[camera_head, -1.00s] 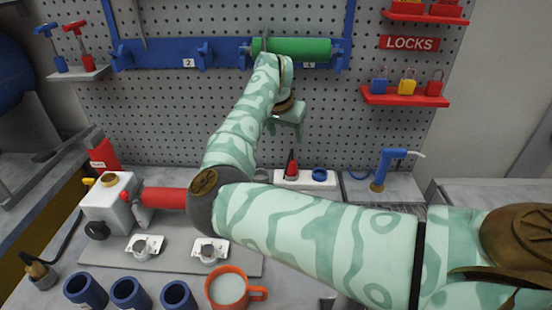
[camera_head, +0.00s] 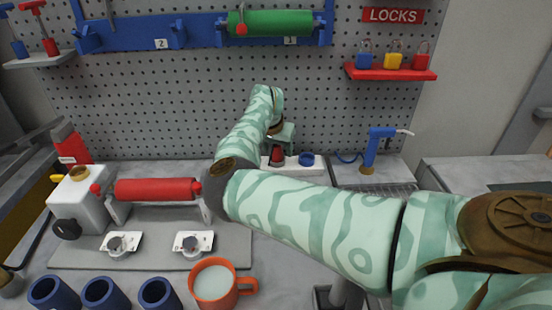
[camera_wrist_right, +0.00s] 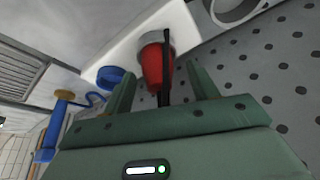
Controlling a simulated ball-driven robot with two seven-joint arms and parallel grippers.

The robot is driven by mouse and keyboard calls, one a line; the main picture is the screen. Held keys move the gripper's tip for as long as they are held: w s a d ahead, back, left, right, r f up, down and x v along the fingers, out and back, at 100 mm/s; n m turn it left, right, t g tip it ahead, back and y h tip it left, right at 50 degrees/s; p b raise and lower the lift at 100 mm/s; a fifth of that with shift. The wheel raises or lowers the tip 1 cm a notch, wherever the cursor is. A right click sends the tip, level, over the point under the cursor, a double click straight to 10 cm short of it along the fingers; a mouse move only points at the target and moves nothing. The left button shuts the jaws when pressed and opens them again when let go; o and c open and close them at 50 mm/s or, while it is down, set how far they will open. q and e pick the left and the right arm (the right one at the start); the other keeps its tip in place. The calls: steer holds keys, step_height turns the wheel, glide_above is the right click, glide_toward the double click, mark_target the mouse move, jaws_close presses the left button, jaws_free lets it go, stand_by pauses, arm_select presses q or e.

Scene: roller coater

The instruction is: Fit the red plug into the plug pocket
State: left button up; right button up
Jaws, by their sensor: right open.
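A red plug-like piece (camera_head: 277,155) with a dark bar sits on a white block (camera_head: 318,169) at the back of the bench, below the pegboard. My right gripper (camera_head: 284,139) is right above it, pointing down. In the right wrist view the red piece (camera_wrist_right: 152,66) and its black bar show between the two open green fingers of the gripper (camera_wrist_right: 160,72); I see no grip on it. A blue ring (camera_head: 306,159) sits on the same white block, to the right. I cannot tell which spot is the plug pocket. My left gripper is not in view.
A blue tap-like tool (camera_head: 378,148) stands to the right of the block. A red roller (camera_head: 156,190), an orange mug (camera_head: 220,283) and blue cups (camera_head: 104,293) stand at the left and front. A green roller (camera_head: 270,23) hangs on the pegboard (camera_head: 200,100).

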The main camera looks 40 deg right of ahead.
steer(key=shift+c, duration=0.7)
steer(key=c, duration=1)
steer(key=shift+r, duration=0.1)
steer(key=shift+c, duration=0.2)
